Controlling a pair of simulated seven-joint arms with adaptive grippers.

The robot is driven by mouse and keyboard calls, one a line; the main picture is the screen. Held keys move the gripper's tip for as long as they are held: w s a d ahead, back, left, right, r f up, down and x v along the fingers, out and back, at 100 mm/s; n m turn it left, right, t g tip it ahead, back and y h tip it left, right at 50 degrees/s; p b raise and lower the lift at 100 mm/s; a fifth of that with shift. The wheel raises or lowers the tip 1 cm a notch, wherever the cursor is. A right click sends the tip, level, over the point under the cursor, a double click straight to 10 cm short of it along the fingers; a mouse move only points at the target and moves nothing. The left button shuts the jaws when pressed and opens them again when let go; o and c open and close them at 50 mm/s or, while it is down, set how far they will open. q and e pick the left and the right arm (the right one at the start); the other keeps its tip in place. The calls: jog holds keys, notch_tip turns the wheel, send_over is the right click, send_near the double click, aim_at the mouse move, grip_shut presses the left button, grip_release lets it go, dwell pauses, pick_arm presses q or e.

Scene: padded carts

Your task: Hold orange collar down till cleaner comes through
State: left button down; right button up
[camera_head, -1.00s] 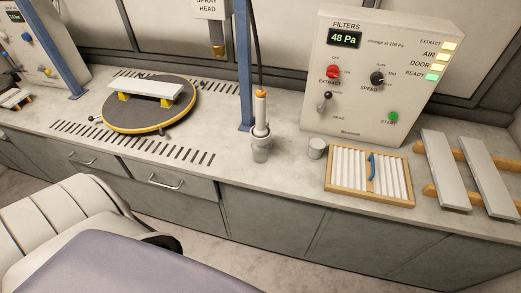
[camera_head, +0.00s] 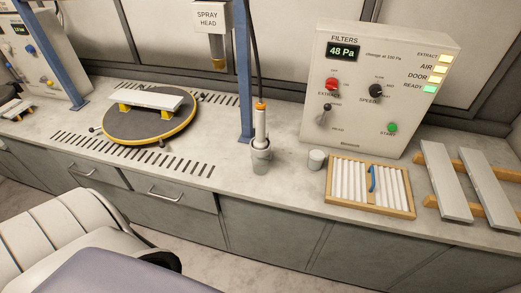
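The cleaner bottle or spray tool (camera_head: 261,130) stands upright in a grey cup-like holder (camera_head: 261,158) on the counter, with a dark hose rising from its top. The orange collar (camera_head: 261,106) is a small ring near the top of this tool, just below the hose. Nothing touches the collar. No fluid shows coming out. Neither of my grippers is in view.
A turntable (camera_head: 150,130) carrying a pale panel (camera_head: 146,98) is at left. The filter control box (camera_head: 380,90) reads 48 Pa. A small grey cup (camera_head: 316,160), a wood-framed filter (camera_head: 340,207) and panels on wooden rails (camera_head: 448,182) are at right. A blue post (camera_head: 245,80) stands behind the tool.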

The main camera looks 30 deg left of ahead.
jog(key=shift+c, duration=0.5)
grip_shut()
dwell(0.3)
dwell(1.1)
